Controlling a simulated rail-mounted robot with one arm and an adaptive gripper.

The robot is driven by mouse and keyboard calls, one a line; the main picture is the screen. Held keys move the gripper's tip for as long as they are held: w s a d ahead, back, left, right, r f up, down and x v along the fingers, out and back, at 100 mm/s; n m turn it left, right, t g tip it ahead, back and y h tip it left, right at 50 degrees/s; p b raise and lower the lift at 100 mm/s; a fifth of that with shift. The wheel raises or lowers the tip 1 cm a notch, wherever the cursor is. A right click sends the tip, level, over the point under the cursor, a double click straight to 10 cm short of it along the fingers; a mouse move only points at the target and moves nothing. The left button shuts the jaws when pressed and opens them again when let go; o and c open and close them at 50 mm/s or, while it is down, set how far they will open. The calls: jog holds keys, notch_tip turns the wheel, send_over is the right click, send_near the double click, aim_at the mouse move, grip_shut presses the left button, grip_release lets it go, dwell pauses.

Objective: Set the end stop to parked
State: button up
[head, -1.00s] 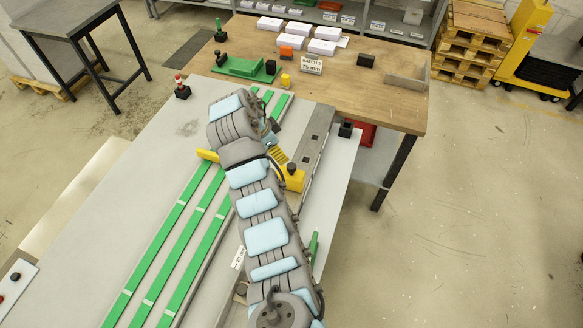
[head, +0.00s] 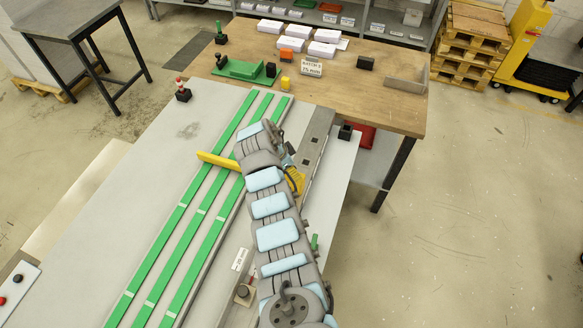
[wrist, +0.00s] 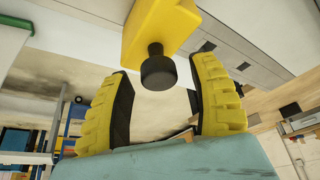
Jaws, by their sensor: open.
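The end stop is a yellow bar (head: 217,160) lying across the green strips in the head view. In the wrist view its yellow block (wrist: 158,28) carries a black round knob (wrist: 158,72). My gripper (head: 297,181) is over the grey rail beside the strips, and my arm hides the block in the head view. In the wrist view my gripper (wrist: 164,76) is open, with one yellow finger on each side of the knob. Gaps show between the knob and both fingers. The parked position cannot be made out.
The grey rail (head: 318,125) has square slots. A small label (head: 240,259) and a dark knob (head: 242,291) are near its front end. The wooden table (head: 345,98) behind holds white stacks, a green fixture (head: 245,69) and a sign (head: 311,67).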

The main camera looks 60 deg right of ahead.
jog(key=shift+f, duration=0.15)
grip_shut()
dwell(0.4)
